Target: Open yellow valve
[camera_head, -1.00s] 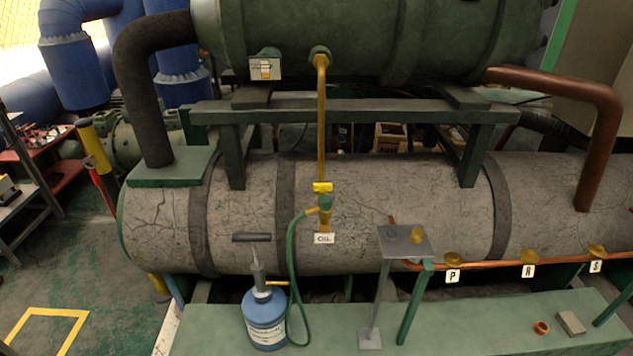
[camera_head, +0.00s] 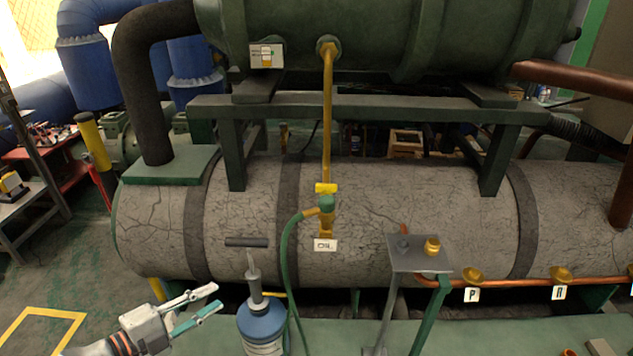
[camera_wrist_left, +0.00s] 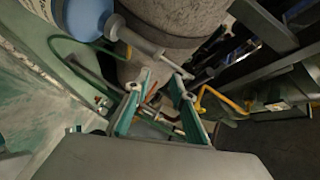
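The yellow valve handle (camera_head: 326,188) sits on the yellow vertical pipe (camera_head: 327,120), just above a green hose fitting (camera_head: 327,203) and a small label that seems to read OIL (camera_head: 325,245). The handle lies crosswise to the pipe. My left gripper (camera_head: 214,298) is at the lower left, left of the blue pump bottle (camera_head: 262,325) and well below and left of the valve. Its two fingers are apart with nothing between them. In the left wrist view the open fingers (camera_wrist_left: 163,82) show too, with the pump's grey shaft beyond them. My right gripper is not in view.
A green hose (camera_head: 287,265) runs from the fitting down beside the pump, whose T-handle (camera_head: 247,242) stands upright. A small metal stand (camera_head: 420,262) holds a yellow cap (camera_head: 432,246). Labelled brass valves (camera_head: 474,276) line a copper pipe. The large grey cylinder (camera_head: 400,200) lies behind.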

